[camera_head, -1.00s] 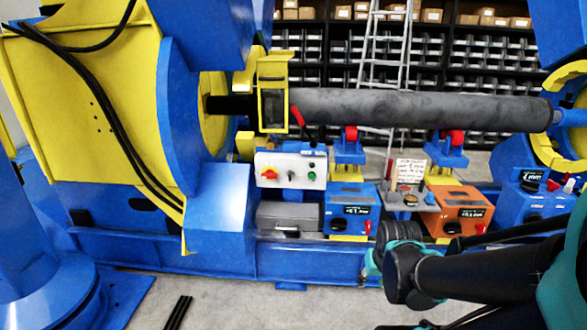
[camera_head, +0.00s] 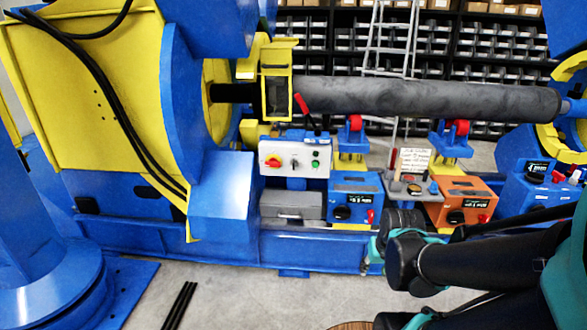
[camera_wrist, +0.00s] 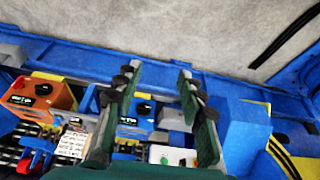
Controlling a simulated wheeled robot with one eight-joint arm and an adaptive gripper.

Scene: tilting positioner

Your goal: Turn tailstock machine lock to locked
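The tailstock end is a blue and yellow ring mount (camera_head: 566,140), cut off by the right edge in the head view. A blue control box (camera_head: 522,200) with a black label and red knobs stands below it. I cannot tell which knob is the machine lock. Part of that box is hidden behind my arm. In the wrist view my gripper (camera_wrist: 158,72) is open, its two dark green fingers apart with nothing between them. In that view an orange box (camera_wrist: 58,95) and a blue box with a black knob (camera_wrist: 140,118) lie beyond the fingers.
A long grey cylinder (camera_head: 420,97) spans the machine above the boxes. A white panel (camera_head: 294,159) with red, black and green controls, a grey box (camera_head: 292,205) and red-wheeled rollers (camera_head: 354,123) stand along the blue base. The grey floor (camera_head: 250,295) in front is largely clear.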

